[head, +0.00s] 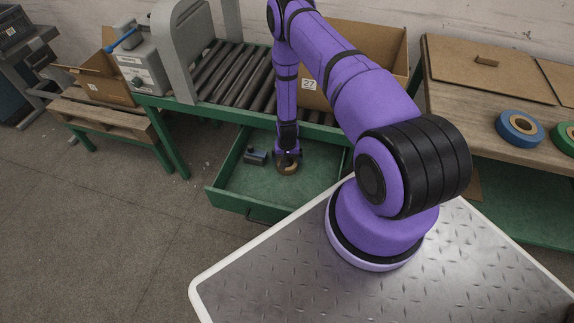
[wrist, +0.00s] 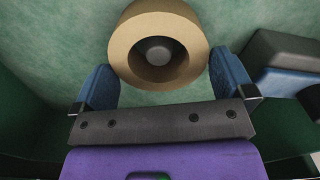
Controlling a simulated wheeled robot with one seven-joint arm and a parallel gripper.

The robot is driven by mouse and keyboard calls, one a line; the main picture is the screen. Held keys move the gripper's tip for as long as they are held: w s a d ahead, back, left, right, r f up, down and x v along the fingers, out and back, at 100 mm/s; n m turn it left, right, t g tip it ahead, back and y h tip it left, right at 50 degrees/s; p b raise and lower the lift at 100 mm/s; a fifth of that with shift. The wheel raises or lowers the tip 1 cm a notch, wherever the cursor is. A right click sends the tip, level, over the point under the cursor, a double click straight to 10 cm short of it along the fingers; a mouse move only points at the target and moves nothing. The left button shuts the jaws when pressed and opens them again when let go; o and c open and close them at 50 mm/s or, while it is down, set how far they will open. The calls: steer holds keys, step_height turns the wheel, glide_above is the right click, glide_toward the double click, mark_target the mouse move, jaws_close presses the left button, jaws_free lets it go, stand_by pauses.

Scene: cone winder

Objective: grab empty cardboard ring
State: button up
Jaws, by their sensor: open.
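The empty cardboard ring (wrist: 158,22) lies flat on the green bottom of an open drawer (head: 230,204). In the wrist view it is a tan ring with a dark round thing inside its hole. In the head view the ring (head: 287,168) shows partly under my gripper (head: 287,160). My gripper points down into the drawer and is open. In the wrist view its two blue fingers (wrist: 160,84) are on either side of the ring's near part. I cannot tell whether they touch it.
A dark block with blue parts (head: 255,156) lies in the drawer left of my gripper; it also shows in the wrist view (wrist: 285,65). The drawer walls surround the gripper. A roller conveyor (head: 232,72) stands behind. A blue tape roll (head: 519,129) lies on the right table.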

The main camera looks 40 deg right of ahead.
steer(key=shift+f, duration=1.15)
steer(key=c, duration=0.7)
steer(key=shift+o, duration=0.2)
steer(key=shift+r, duration=0.15)
